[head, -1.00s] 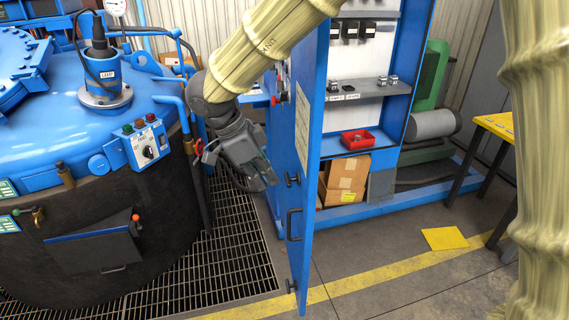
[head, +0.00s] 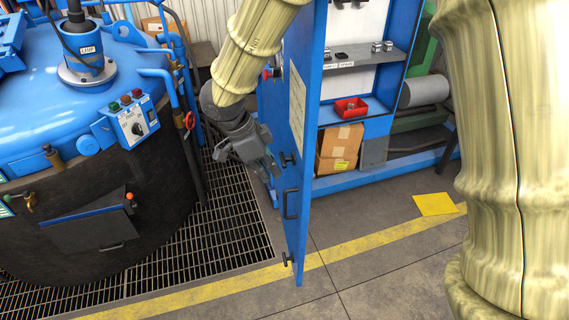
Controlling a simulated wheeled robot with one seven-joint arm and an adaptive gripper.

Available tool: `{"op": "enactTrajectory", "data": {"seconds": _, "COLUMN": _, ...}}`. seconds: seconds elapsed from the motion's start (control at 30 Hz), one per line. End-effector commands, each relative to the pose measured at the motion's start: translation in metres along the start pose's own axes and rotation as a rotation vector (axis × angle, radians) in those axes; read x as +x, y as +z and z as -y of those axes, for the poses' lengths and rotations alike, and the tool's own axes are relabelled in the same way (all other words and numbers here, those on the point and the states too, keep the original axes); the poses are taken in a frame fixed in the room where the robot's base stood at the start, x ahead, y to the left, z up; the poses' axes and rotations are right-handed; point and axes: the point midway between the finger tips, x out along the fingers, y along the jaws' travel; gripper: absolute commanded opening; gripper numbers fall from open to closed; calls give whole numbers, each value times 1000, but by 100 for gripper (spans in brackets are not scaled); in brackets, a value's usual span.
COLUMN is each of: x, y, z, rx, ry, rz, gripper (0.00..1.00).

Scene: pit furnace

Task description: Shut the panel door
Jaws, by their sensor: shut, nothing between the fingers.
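The blue panel door (head: 295,145) stands open, seen nearly edge-on, with a dark handle (head: 290,204) and latches on its face. Behind it is the open blue cabinet (head: 388,115) with its shelves showing. My gripper (head: 272,168) is shut and empty, to the left of the door, close to its outer face near the upper latch (head: 287,158). I cannot tell whether it touches the door.
The blue-topped furnace (head: 70,120) with its control box (head: 131,122) stands at the left, beside floor grating (head: 200,240). A cardboard box (head: 339,146) and a red tray (head: 350,108) sit in the cabinet. The floor in front is clear, with a yellow sheet (head: 435,204).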

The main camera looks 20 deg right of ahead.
Motion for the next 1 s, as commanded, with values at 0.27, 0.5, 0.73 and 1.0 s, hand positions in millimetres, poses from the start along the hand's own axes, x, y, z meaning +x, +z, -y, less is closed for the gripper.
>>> {"op": "enactTrajectory", "data": {"seconds": 0.27, "x": 10, "y": -30, "z": 0, "rx": -1, "ry": 0, "rz": -1, "gripper": 0}}
{"op": "enactTrajectory", "data": {"seconds": 0.5, "x": 14, "y": -36, "z": 0, "rx": -2, "ry": 0, "rz": -1, "gripper": 0}}
{"op": "enactTrajectory", "data": {"seconds": 0.73, "x": 14, "y": -36, "z": 0, "rx": -2, "ry": 0, "rz": 0, "gripper": 0}}
{"op": "enactTrajectory", "data": {"seconds": 1.0, "x": 17, "y": -46, "z": 2, "rx": -24, "ry": -9, "rz": 1, "gripper": 0}}
